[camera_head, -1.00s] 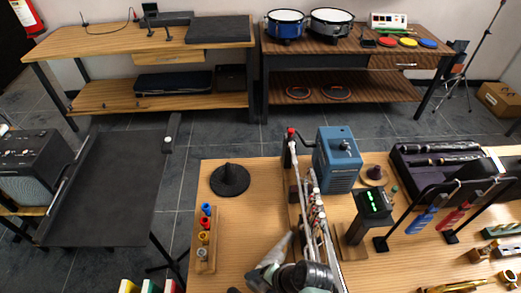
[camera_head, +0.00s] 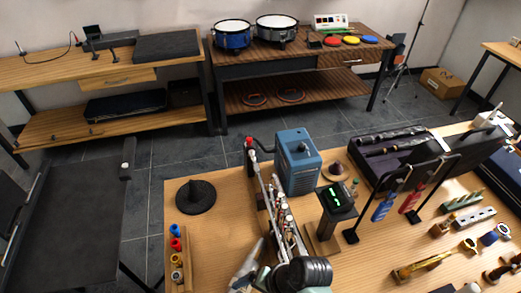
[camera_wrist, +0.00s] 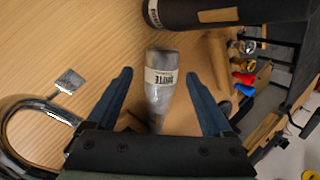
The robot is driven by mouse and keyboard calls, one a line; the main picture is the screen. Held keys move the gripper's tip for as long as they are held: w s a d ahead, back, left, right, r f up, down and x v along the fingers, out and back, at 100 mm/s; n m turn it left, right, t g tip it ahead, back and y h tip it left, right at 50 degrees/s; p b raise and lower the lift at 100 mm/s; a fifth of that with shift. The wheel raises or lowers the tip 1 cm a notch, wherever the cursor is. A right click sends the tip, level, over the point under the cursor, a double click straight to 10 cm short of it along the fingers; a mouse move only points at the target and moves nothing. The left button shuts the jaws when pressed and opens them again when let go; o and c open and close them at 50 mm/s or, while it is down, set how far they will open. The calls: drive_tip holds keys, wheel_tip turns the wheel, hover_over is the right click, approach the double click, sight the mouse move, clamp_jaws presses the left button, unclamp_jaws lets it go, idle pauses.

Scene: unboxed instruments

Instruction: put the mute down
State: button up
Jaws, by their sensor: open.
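The mute (camera_wrist: 160,82) is a grey, tapered piece with a pale label reading MUTE. In the wrist view it lies between the fingers of my gripper (camera_wrist: 158,78), which is open, with a gap on each side of the mute. Its narrow end runs down toward the palm and is partly hidden. In the head view a grey tapered shape, seemingly the mute (camera_head: 249,260), shows at the front of the wooden table (camera_head: 215,235), beside my wrist. My fingers are hidden there. I cannot tell whether the mute fully rests on the wood.
A black cylinder (camera_wrist: 220,12) stands close beyond the mute. A peg rack (camera_head: 178,270) is to the left, with a black cone (camera_head: 195,195) behind it. A long keyed instrument (camera_head: 275,205) and a blue box (camera_head: 298,165) stand to the right. Bare wood lies between cone and instrument.

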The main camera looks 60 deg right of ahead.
drive_tip(key=v, duration=0.5)
